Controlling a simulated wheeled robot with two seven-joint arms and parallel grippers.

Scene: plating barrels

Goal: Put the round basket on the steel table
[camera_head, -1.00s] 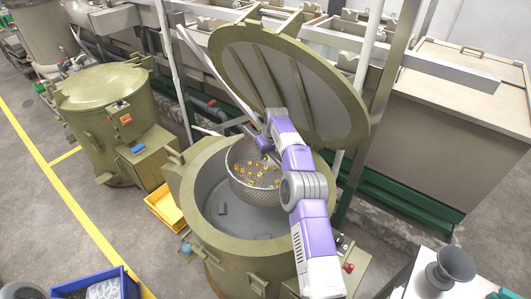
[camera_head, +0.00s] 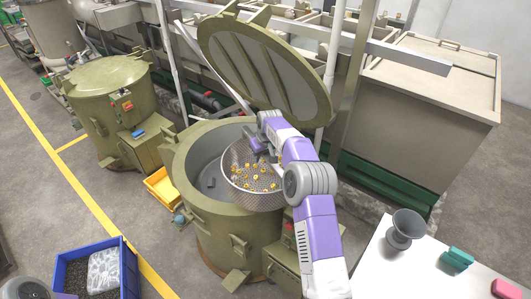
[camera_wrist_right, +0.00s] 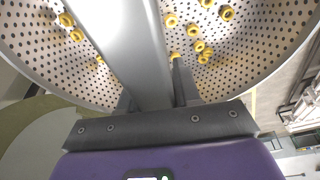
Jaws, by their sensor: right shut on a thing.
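The round basket (camera_head: 238,188) is a perforated metal bowl with several small yellow rings inside. In the head view it is at the right side of the open olive barrel's mouth, overlapping its rim. In the right wrist view the basket (camera_wrist_right: 230,75) fills the top, with a grey bar crossing it. My right gripper (camera_head: 258,143) is shut on the basket at its far side; the fingertips are partly hidden. The steel table (camera_head: 377,270) is at the lower right of the head view, apart from the basket. My left gripper is not in view.
The open barrel (camera_head: 183,160) has its lid (camera_head: 265,70) raised behind my arm. On the table stand a dark grey funnel-like cup (camera_head: 404,230), a green item (camera_head: 457,258) and a pink item (camera_head: 508,289). A blue crate (camera_head: 130,262) and a yellow bin (camera_head: 163,188) are on the floor.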

